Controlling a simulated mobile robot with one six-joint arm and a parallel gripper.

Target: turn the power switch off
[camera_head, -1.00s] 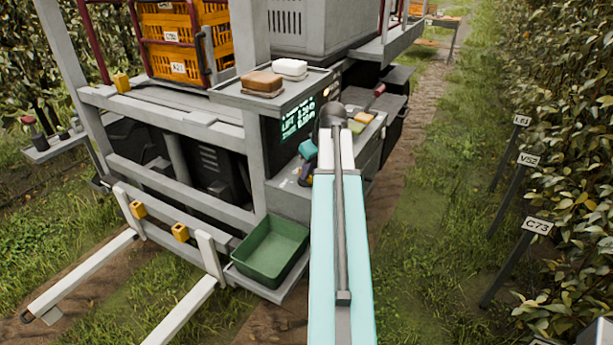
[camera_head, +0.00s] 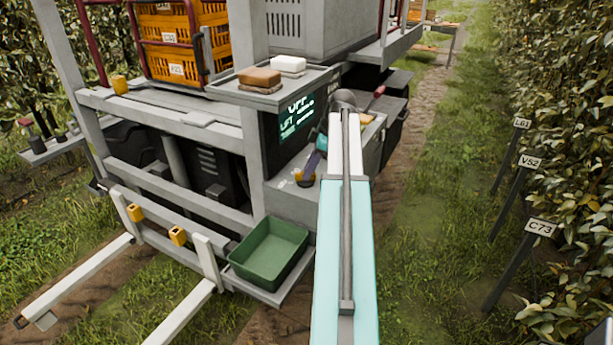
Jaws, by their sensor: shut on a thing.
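A green tray (camera_head: 268,252) sits at the ledge's lower left. A brown block (camera_head: 260,77) and a white block (camera_head: 288,64) lie on the shelf above. My arm hides the ledge's right part. Grass lies open to the right, before marked posts (camera_head: 541,226) and a hedge.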

